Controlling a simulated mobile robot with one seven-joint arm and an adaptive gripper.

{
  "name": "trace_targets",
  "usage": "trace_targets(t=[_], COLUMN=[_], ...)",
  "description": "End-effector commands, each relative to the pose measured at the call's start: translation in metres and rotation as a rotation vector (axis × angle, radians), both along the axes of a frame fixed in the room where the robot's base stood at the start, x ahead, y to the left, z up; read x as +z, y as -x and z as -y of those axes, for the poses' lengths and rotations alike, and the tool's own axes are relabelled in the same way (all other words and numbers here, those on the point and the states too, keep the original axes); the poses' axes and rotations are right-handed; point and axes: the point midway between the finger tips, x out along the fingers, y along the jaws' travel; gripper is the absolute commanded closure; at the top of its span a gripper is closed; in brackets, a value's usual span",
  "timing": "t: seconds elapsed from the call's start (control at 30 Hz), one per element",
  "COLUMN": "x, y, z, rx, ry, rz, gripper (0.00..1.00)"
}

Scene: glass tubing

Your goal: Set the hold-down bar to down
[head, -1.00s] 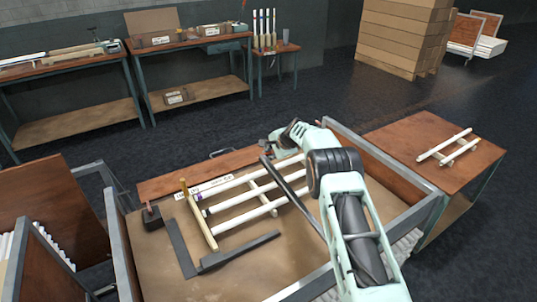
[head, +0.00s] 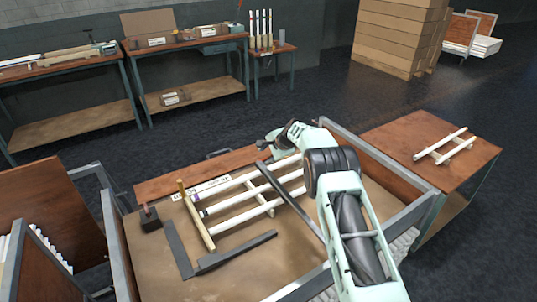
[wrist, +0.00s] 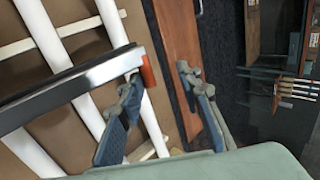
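The hold-down bar (head: 290,198) is a long dark bar slanting across the white glass tubes (head: 233,203) on the brown bench. In the wrist view the bar (wrist: 62,92) is grey and black with a red end (wrist: 147,68). It passes over the tubes; I cannot tell whether it touches them. My gripper (head: 268,147) is at the bar's far end. In the wrist view my gripper (wrist: 160,78) is open, with its fingers apart. The left finger overlaps the bar beside its red end; the right finger is clear of it. Contact is unclear.
A wooden stop strip (head: 196,216) stands at the tubes' left ends. A dark angled bracket (head: 235,252) and a small black block (head: 150,222) lie nearby. Metal rails (head: 380,160) edge the bench. A side table (head: 440,185) stands at right.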

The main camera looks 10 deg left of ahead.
Motion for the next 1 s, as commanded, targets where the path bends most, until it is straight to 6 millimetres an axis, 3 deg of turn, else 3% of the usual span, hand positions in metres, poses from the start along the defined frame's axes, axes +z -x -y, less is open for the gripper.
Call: trace_targets(t=[0.27,1.0], x=[0.019,0.086], y=[0.008,0.060], z=[0.006,0.049], rx=[-0.001,-0.001], ry=[-0.005,0.000], rz=[0.005,0.000], gripper=[0.72,0.72])
